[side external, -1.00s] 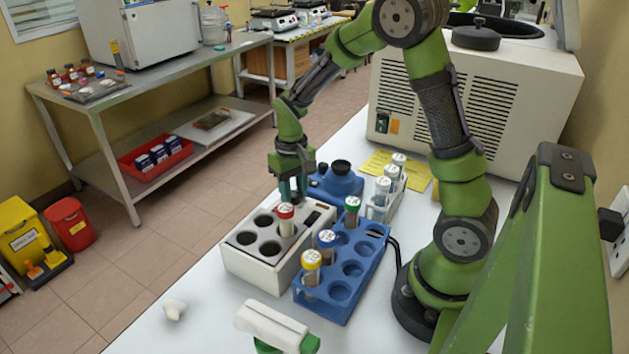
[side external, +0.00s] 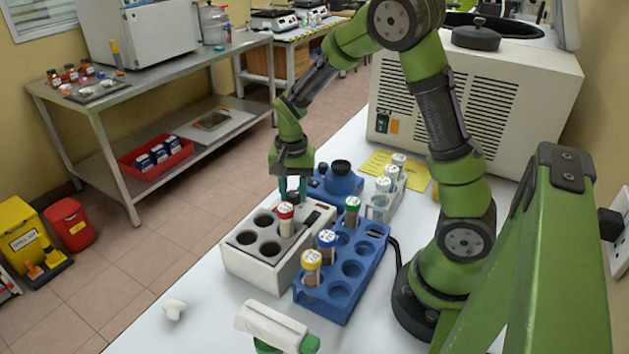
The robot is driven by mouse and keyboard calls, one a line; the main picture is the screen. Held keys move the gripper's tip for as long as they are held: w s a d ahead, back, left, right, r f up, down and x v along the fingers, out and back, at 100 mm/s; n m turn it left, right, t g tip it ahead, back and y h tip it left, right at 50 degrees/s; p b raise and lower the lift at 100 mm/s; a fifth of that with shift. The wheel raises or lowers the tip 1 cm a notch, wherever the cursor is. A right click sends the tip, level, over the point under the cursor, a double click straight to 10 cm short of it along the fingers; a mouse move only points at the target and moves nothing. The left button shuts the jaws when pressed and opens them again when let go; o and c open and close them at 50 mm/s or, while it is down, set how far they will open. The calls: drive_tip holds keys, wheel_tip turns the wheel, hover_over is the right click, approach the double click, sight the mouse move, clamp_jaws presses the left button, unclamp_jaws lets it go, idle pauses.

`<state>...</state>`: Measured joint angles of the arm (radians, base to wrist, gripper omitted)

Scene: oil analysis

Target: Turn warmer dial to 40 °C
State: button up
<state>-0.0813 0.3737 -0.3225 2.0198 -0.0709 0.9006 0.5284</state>
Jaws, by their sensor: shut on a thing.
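The warmer (side external: 250,268) is a white block with several round wells, standing on the white bench. A red-capped tube (side external: 286,222) stands in one of its wells. My gripper (side external: 293,196) points down at the far end of the warmer, behind the red-capped tube, with its fingers shut on the dial. The dial shows only as a small dark part between the fingertips. Its pointer and scale cannot be read at this size.
A blue rack (side external: 352,268) with yellow, blue and green capped tubes stands just right of the warmer. A blue mixer (side external: 336,181) and a white rack (side external: 383,203) of white-capped tubes stand behind. The bench front left is mostly clear.

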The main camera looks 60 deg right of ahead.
sight(294, 193)
drive_tip(key=shift+m, duration=0.8)
drive_tip(key=o, duration=1)
drive_tip(key=shift+o, duration=0.2)
wheel_tip(294, 193, up, 17)
